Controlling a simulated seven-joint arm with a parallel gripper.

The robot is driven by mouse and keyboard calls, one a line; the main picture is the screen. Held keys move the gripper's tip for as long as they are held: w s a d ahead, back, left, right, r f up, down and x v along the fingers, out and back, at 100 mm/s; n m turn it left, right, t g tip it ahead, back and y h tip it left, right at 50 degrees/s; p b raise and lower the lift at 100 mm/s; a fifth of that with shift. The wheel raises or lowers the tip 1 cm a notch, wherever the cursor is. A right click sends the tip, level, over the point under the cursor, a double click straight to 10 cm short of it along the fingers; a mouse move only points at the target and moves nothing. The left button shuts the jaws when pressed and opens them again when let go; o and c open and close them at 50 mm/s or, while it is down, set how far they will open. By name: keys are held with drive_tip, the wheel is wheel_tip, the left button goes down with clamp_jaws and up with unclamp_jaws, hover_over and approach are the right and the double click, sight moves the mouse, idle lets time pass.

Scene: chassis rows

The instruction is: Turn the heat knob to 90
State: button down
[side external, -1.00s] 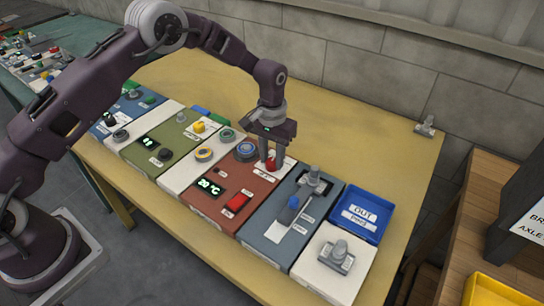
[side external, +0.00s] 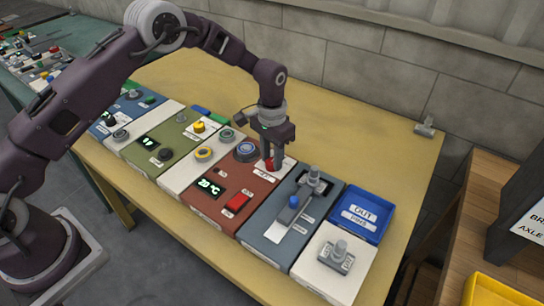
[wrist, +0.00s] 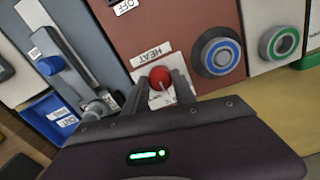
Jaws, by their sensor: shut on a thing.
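The heat knob is a red round knob (wrist: 161,78) beside a HEAT label (wrist: 152,59) on the red-brown panel (side external: 222,177). In the side view the red knob (side external: 270,164) is partly hidden by my fingers. My gripper (wrist: 160,92) is shut on the knob, one finger on each side of it, pointing down from above. A lit display (side external: 209,187) on the same panel seems to read 20 °C. The knob's pointer setting is too small to read surely.
Next to the knob is a round blue-ringed dial (side external: 247,151). To the right are a grey panel with a blue-tipped lever (side external: 293,203), a blue OUT tray (side external: 376,231) and a white panel (side external: 318,262).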

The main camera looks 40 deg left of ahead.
sight(272, 161)
drive_tip(key=c, duration=1)
unclamp_jaws()
drive_tip(key=shift+r, duration=0.15)
wheel_tip(272, 161, up, 7)
drive_tip(key=shift+f, duration=0.1)
